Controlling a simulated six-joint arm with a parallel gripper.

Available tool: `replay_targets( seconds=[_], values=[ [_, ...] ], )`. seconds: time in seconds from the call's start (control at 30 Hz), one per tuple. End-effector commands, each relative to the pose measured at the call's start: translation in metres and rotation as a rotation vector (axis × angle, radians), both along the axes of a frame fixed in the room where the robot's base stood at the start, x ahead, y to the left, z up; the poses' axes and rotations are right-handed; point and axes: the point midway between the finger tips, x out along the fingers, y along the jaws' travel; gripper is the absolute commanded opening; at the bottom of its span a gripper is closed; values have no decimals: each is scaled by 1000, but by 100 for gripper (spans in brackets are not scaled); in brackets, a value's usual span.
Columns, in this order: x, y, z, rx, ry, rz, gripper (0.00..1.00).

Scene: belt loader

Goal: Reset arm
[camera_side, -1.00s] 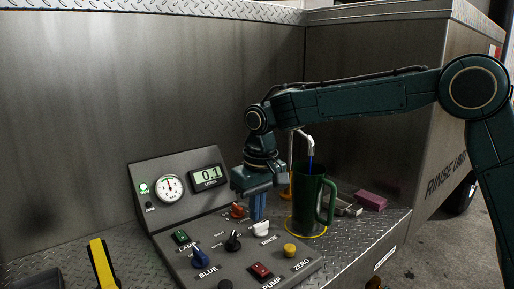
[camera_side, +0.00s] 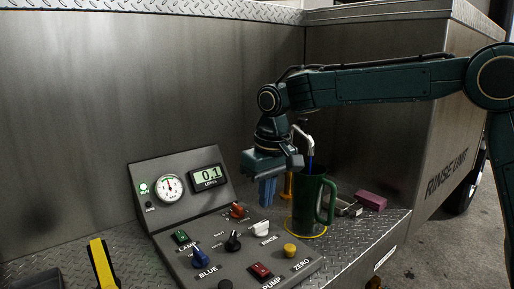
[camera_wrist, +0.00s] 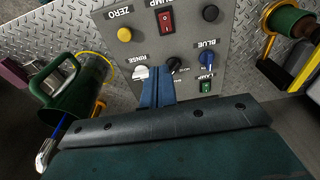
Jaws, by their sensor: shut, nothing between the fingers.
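My gripper (camera_side: 267,191) has blue fingers, shut and empty, and hangs above the back edge of the control panel (camera_side: 205,235). In the wrist view the shut fingers (camera_wrist: 157,90) show in front of the panel, beside the white RINSE knob (camera_wrist: 140,73). The panel carries an orange knob (camera_side: 237,210), a black knob (camera_side: 233,241), a blue knob (camera_side: 199,258), a green LAMP switch (camera_side: 181,237), a red PUMP switch (camera_side: 260,271) and a yellow ZERO button (camera_side: 290,250). The display (camera_side: 208,177) reads 0.1.
A yellow-handled object (camera_side: 102,262) is at front left. A metal wall (camera_side: 120,90) closes the back.

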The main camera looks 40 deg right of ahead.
Motion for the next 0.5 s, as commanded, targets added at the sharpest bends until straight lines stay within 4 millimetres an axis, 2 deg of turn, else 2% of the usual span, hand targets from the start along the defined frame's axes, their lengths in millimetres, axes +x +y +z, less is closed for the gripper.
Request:
replay_targets(
  seconds=[0.2, 0.5],
  values=[
    [-35, -27, 25, 10, -52, -2, 0],
    [-94, -63, 48, 18, -131, -1, 0]
  ],
)
